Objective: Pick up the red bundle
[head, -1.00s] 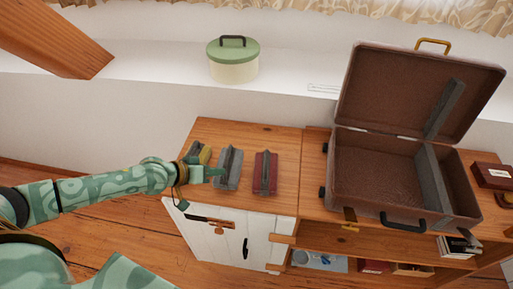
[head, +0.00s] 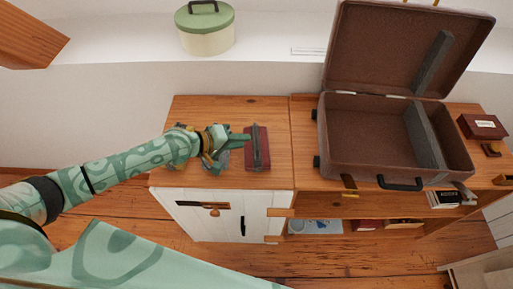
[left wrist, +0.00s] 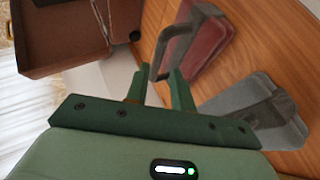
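The red bundle (head: 262,150), a flat dark red block with a grey raised handle-like strip along it, lies on the wooden cabinet top. It also shows in the left wrist view (left wrist: 211,48), just beyond my fingers. My left gripper (head: 246,138) is over the cabinet top at the red bundle's left edge. In the left wrist view its two fingers (left wrist: 158,82) are apart with nothing clearly held between them. The end of the grey strip appears in line with the gap; I cannot tell whether they touch. My right gripper is not in view.
A grey bundle (left wrist: 255,108) lies beside the red one, mostly hidden by my left gripper in the head view. An open brown suitcase (head: 365,135) stands right of the bundles. A green-lidded tin (head: 205,30) stands on the ledge behind. Bare wood lies behind the red bundle.

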